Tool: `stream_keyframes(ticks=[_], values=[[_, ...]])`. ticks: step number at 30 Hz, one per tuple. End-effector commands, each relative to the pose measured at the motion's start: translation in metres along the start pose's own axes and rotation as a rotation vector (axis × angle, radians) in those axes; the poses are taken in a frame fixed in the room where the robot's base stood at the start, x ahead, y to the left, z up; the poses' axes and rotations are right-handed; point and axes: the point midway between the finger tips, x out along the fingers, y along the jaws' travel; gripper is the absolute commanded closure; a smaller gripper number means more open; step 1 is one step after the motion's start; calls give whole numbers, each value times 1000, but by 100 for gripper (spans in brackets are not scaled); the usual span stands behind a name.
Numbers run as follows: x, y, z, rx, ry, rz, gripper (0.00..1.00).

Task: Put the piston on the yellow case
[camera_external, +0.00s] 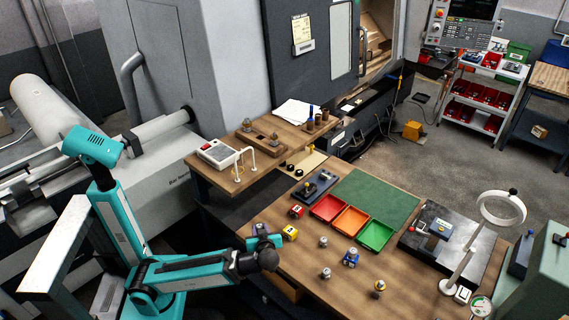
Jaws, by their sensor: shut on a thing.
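My gripper (262,237) is low over the left edge of the wooden table, left of the yellow case. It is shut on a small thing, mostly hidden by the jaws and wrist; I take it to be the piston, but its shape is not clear. The small yellow case (290,232) sits on the table just right of my gripper, with a small gap seen between them. Small grey metal pieces stand further right, one at the middle (323,241) and one nearer the front (326,273).
A red case (296,211) is just behind the yellow one. A blue piece (351,258) and a yellow-topped piece (379,287) stand to the right. Red (328,208), orange (350,220) and green (375,235) trays lie behind. A ring lamp (502,208) stands at right.

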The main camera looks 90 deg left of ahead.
Motion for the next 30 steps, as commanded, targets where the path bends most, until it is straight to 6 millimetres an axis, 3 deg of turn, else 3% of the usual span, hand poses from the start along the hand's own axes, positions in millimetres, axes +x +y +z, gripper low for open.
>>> stream_keyframes(ticks=[14,30], values=[[6,34,2,0,0,-1,97],[4,42,-4,3,5,0,97]])
